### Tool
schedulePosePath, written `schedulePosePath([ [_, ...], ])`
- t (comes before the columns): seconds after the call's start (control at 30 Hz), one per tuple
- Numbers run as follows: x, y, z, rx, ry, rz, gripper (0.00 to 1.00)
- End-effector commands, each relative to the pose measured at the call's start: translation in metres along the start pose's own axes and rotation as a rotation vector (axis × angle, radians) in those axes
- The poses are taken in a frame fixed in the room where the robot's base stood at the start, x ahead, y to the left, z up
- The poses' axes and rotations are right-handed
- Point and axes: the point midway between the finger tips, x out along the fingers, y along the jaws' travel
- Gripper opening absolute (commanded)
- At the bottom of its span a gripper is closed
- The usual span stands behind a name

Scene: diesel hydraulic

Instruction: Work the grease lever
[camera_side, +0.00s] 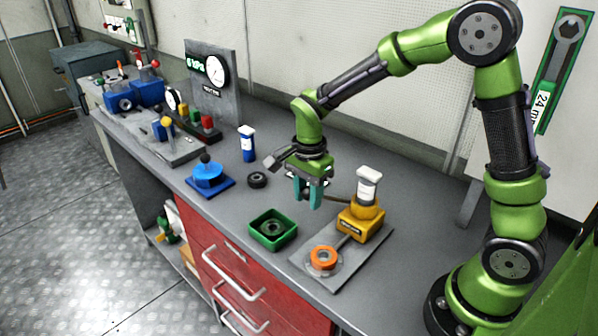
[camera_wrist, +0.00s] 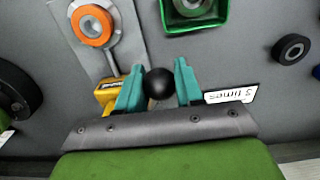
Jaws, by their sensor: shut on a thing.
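My gripper (camera_side: 308,198) has teal fingers pointing down over the bench, just left of the yellow grease pump (camera_side: 361,222). In the wrist view the gripper (camera_wrist: 159,70) is shut on a round black lever knob (camera_wrist: 158,84), with one finger on each side. In the side view the fingers hide the knob, and a thin grey lever rod (camera_side: 338,198) runs from them to the pump. A white reservoir (camera_side: 369,186) stands upright on the pump. An orange ring fitting (camera_side: 323,258) sits on the grey plate (camera_side: 358,262) at the pump's front.
A green tray (camera_side: 272,230) holding a dark ring stands left of the plate. A black ring (camera_side: 257,180), a blue valve with a dark knob (camera_side: 207,172) and a blue-white bottle (camera_side: 247,143) stand further left. A "5 times" label (camera_wrist: 231,94) lies beside the knob.

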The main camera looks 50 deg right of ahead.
Motion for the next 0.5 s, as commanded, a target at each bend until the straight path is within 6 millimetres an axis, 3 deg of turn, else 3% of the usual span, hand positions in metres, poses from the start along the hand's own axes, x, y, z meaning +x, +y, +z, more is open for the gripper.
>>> schedulePosePath([
  [0.5,0.0095,0.0000,0.0067,0.000,-0.001,0.000,0.14],
])
